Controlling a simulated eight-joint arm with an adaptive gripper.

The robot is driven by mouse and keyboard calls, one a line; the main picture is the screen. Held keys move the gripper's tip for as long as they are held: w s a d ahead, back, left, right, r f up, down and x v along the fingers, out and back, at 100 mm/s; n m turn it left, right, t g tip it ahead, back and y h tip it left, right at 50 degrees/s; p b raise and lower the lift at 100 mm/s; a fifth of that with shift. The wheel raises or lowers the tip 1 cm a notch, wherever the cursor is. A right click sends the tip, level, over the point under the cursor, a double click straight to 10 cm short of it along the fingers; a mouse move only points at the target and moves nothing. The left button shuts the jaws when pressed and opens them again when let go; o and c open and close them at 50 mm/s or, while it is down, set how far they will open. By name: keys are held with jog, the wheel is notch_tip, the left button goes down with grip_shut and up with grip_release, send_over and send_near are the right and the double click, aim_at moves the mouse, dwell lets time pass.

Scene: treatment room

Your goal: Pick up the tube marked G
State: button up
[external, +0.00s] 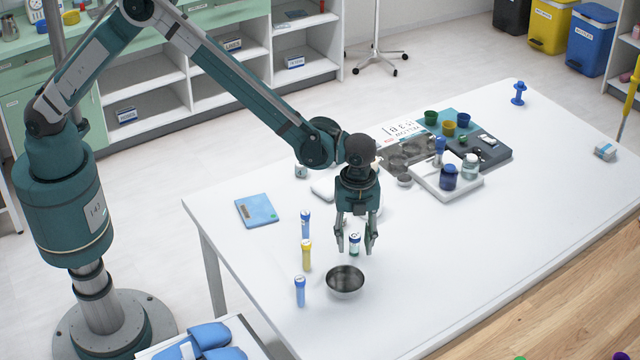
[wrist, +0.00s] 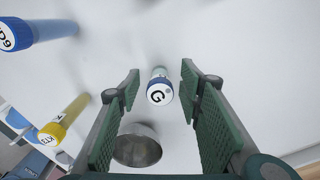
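The tube marked G (wrist: 160,90) has a blue cap with a white top and a black G. It stands between the two open fingers of my gripper (wrist: 160,105) in the wrist view, with a gap on both sides. In the external view the tube (external: 354,244) stands upright on the table, between the fingertips of my gripper (external: 356,245). The fingers point down and hold nothing.
A metal bowl (external: 345,282) sits close in front of the tube. Two blue tubes (external: 305,224) (external: 300,291) and a yellow tube (external: 307,255) stand to the left. A white tray (external: 446,187) with jars is behind right.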

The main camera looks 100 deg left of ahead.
aim_at(355, 235)
jog(key=c, duration=1)
jog(key=shift+r, duration=0.1)
jog(key=shift+r+p, duration=0.3)
jog(key=shift+r, duration=4.6)
